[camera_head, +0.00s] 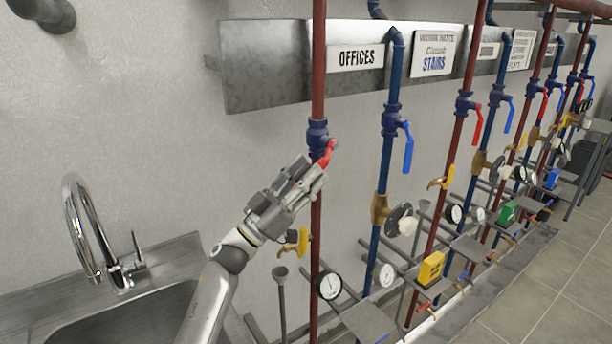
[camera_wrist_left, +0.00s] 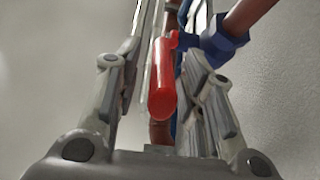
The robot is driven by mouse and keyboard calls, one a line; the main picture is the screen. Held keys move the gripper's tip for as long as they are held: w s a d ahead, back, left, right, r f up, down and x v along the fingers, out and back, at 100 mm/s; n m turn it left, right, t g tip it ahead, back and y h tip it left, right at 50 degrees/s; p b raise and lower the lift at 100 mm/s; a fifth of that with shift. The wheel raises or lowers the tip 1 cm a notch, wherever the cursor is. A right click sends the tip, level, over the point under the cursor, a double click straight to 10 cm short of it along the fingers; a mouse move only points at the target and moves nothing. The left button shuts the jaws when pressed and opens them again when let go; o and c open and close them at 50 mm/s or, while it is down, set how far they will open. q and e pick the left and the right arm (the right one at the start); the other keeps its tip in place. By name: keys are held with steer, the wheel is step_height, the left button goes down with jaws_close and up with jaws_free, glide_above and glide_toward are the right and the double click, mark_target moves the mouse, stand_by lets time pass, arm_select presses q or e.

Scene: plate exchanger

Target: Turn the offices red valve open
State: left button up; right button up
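The offices red valve handle (camera_head: 326,153) sits on the red pipe (camera_head: 318,75) below the OFFICES sign (camera_head: 356,57). The handle slants down from its blue valve body (camera_head: 317,134). My left gripper (camera_head: 311,176) is at the handle's lower end, in front of the pipe. In the left wrist view the red handle (camera_wrist_left: 162,80) stands between the two fingers, with the blue valve body (camera_wrist_left: 215,42) behind at upper right. The fingers are apart, with gaps beside the handle; the gripper looks open around it. My right gripper is not in view.
A blue-handled valve (camera_head: 408,148) is on the blue pipe to the right. A yellow valve handle (camera_head: 303,241) and a gauge (camera_head: 329,285) are below the gripper. A sink with a faucet (camera_head: 85,225) is at left. More pipes run along the wall to the right.

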arm_select(q)
steer(key=v, duration=1.2)
steer(key=shift+f, duration=0.1)
steer(key=shift+c, duration=0.4)
